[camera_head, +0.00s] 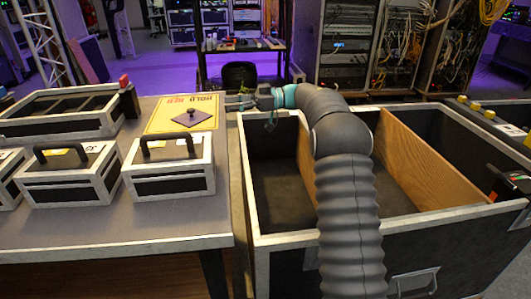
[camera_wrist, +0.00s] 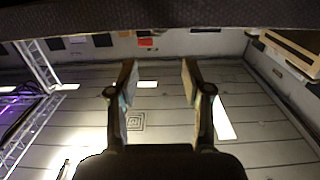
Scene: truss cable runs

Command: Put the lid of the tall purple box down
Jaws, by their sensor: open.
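A flat purple lid (camera_head: 189,119) with a dark knob lies on a yellow sheet (camera_head: 158,128) with red lettering, on the grey table at the left. The lid is turned like a diamond. I cannot make out a tall purple box in either view. My gripper (camera_head: 232,102) is just right of the yellow sheet, to the right of the lid and apart from it. In the wrist view my gripper (camera_wrist: 158,70) has its two fingers apart with nothing between them. The lid is not in the wrist view.
Black-and-white cases with handles, such as the nearest one (camera_head: 168,168), stand on the table (camera_head: 130,222). A large open crate (camera_head: 258,240) with wooden dividers is under my arm. A dark open tray (camera_head: 60,128) with a red knob stands at back left. Cable racks stand behind.

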